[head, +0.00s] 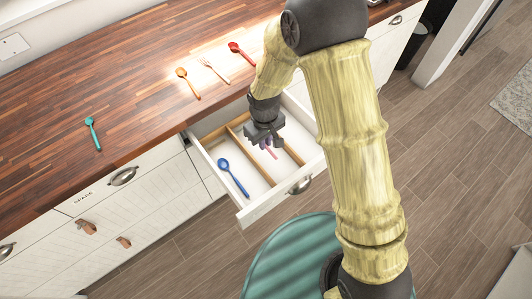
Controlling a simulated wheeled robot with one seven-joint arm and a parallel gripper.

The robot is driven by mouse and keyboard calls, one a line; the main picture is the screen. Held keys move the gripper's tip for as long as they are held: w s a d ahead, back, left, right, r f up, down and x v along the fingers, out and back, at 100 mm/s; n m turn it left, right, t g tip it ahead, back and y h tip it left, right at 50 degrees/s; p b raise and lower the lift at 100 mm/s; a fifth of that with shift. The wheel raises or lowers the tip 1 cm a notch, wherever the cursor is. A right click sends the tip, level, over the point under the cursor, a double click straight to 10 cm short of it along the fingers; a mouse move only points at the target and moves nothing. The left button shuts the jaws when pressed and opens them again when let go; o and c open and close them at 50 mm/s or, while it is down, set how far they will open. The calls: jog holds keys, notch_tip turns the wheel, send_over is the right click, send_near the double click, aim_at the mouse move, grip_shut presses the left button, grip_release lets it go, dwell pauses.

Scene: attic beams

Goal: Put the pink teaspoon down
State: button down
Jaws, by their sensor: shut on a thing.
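My gripper (268,139) is over the open drawer (249,213), above its middle compartment. It is shut on the pink teaspoon (270,153). The spoon's pink handle shows below the jaws, with a purplish part close to the fingers; the jaws hide some of it. I cannot tell whether the spoon touches the drawer floor. A blue spoon (232,177) lies in the left compartment. Wooden dividers (249,157) split the drawer into compartments.
On the wooden counter (145,90) lie a teal spoon (93,134), an orange spoon (187,82), a pale fork (214,71) and a red spoon (241,53). A closed drawer with a metal handle (123,176) is to the left. A dark bin (412,45) stands at upper right.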

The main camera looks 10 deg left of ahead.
send_over(265, 162)
jog(key=shift+f, duration=2.75)
jog(key=shift+f+p, duration=0.55)
jog(key=shift+f, duration=1.5)
jog(key=shift+f, duration=0.15)
jog(key=c, duration=1.8)
grip_release()
jog(key=shift+c, duration=0.2)
jog(key=shift+o, duration=0.3)
